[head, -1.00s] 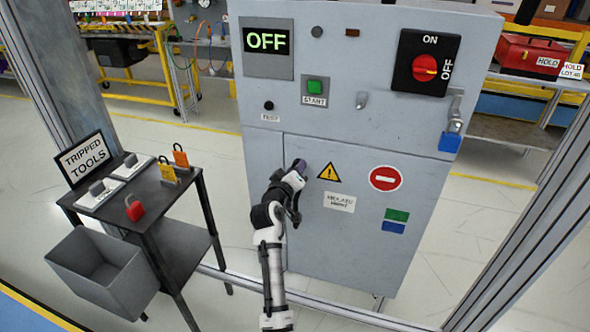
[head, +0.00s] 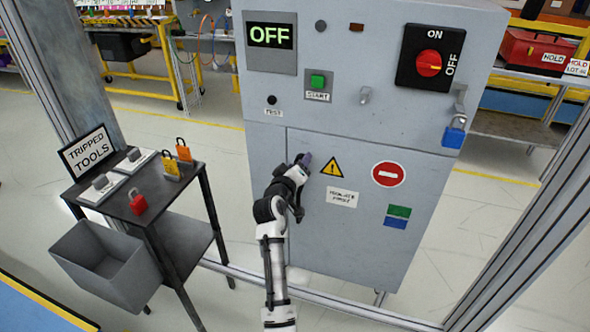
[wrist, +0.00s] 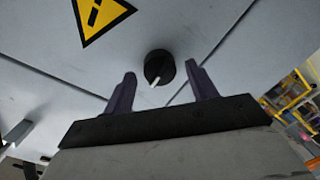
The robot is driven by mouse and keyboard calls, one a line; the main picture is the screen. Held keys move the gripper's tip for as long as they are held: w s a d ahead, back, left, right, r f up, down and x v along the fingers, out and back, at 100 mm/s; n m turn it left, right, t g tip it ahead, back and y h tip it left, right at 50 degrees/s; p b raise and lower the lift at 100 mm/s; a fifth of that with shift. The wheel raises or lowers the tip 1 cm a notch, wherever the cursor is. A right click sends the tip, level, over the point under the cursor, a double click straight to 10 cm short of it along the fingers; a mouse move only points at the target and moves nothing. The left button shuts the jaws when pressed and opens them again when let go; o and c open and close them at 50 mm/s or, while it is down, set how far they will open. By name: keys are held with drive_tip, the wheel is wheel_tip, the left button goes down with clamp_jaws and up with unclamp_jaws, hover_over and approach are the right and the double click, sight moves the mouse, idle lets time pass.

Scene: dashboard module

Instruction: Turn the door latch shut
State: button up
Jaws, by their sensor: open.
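The door latch (wrist: 159,68) is a round black knob with a white pointer mark, set on the grey cabinet door (head: 340,245). In the wrist view it sits between and just beyond my gripper's (wrist: 160,90) two purple fingers, which are apart with nothing held. The pointer slants down and to the left in that view. In the head view my gripper (head: 304,163) is at the upper left of the door, left of the yellow warning triangle (head: 332,168), and it hides the latch. I cannot tell whether the fingers touch the knob.
The rotary switch (head: 429,63) and green start button (head: 318,82) are above the door. A black tool stand (head: 150,205) with padlocks stands left of my arm. The display reads OFF.

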drive_tip(key=b+v, duration=0.2)
drive_tip(key=v, duration=1.1)
drive_tip(key=shift+s+a+b, duration=0.15)
drive_tip(key=shift+s+b, duration=0.2)
drive_tip(key=shift+b, duration=0.05)
